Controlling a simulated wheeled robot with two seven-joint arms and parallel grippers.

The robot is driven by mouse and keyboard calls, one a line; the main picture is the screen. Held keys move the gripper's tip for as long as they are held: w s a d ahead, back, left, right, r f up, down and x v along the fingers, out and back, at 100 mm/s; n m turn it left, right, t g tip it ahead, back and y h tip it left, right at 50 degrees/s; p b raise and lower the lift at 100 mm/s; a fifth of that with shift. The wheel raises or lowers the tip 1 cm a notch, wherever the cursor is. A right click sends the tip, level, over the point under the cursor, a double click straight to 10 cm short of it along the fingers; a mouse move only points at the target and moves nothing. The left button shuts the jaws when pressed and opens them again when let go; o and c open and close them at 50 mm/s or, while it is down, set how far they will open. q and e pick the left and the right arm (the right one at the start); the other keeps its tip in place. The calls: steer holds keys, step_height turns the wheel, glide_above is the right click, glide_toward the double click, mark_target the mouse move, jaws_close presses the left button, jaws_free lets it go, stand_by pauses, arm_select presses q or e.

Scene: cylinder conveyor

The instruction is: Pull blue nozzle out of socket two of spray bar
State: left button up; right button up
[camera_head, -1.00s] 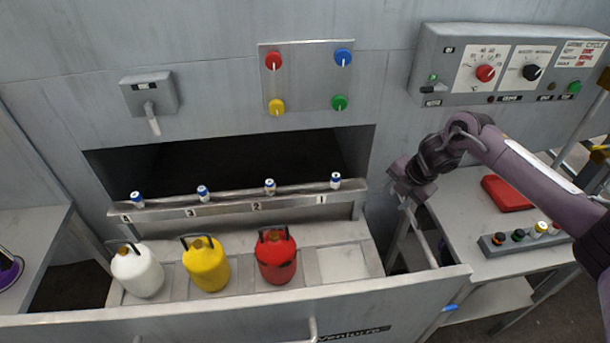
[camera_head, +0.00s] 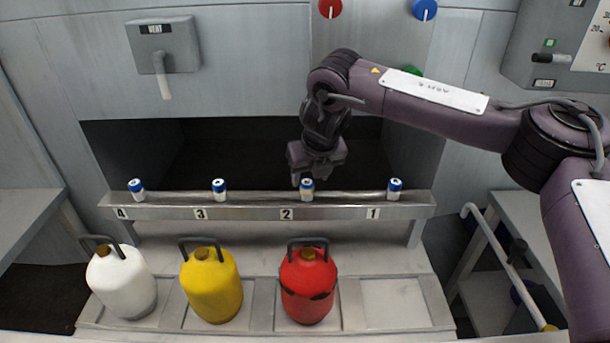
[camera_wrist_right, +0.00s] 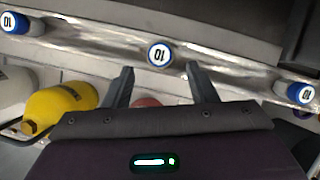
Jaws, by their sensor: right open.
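The spray bar (camera_head: 255,211) is a metal rail across the cabinet opening, with sockets numbered 4 to 1 from left to right. A blue-topped white nozzle stands upright at each number. The blue nozzle at socket two (camera_head: 307,190) is just below my right gripper (camera_head: 308,178) in the head view. In the right wrist view this nozzle (camera_wrist_right: 160,54) lies ahead of and between the two fingers of my right gripper (camera_wrist_right: 157,74). The fingers are apart, with nothing between them that I can see gripped. My left gripper is in neither view.
Neighbouring nozzles stand at socket one (camera_head: 394,189) and socket three (camera_head: 219,189). Below the bar are a white canister (camera_head: 121,283), a yellow canister (camera_head: 212,287) and a red canister (camera_head: 308,287). The bay at the right (camera_head: 394,302) is empty.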

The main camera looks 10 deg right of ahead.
mark_target(309, 184)
steer(key=x, duration=0.6)
steer(key=shift+w+f, duration=0.1)
steer(key=shift+f, duration=0.2)
jaws_close()
